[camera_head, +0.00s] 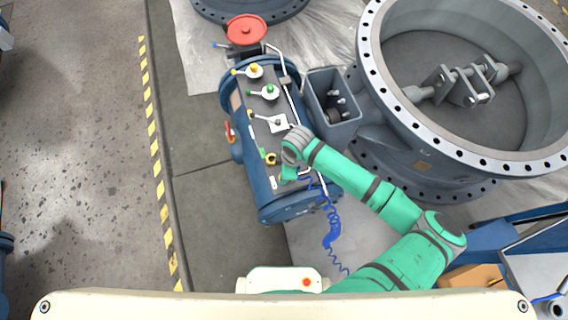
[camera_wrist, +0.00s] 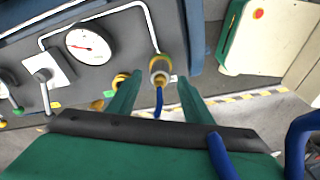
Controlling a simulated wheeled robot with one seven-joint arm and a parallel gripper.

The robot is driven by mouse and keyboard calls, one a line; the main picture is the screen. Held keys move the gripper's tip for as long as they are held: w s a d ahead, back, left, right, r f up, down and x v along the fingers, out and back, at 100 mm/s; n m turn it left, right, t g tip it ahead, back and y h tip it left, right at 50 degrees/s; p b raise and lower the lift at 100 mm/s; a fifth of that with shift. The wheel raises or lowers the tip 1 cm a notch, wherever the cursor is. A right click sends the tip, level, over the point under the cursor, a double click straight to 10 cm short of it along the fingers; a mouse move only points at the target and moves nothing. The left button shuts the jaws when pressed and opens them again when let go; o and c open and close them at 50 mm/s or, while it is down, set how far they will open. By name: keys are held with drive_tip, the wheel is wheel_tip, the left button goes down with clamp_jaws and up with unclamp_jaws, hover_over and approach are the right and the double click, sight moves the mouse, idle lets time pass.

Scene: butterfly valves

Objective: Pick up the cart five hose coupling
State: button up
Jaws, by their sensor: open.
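A hose coupling (camera_wrist: 159,70), a brass-and-grey fitting with a thin blue hose (camera_wrist: 158,102) at its lower end, shows in the wrist view at the edge of the dark panel. My gripper (camera_wrist: 158,80) is open, and its two green fingers point at the panel. The coupling shows in the gap between the fingers, with no clear contact on either side. I cannot tell how deep it lies between them. In the head view my wrist hangs over the near end of the blue cart's panel (camera_head: 257,130) and hides the coupling.
The panel carries a white gauge (camera_wrist: 89,45), a pipe rail, valve levers and another yellow fitting (camera_head: 270,158). A blue coiled hose (camera_head: 333,232) hangs beside my arm. A grey open box (camera_head: 332,97) and a large flanged valve (camera_head: 455,85) stand right. Floor at left is clear.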

drive_tip(key=shift+c, duration=0.4)
drive_tip(key=c, duration=1)
drive_tip(key=shift+w+r, duration=0.1)
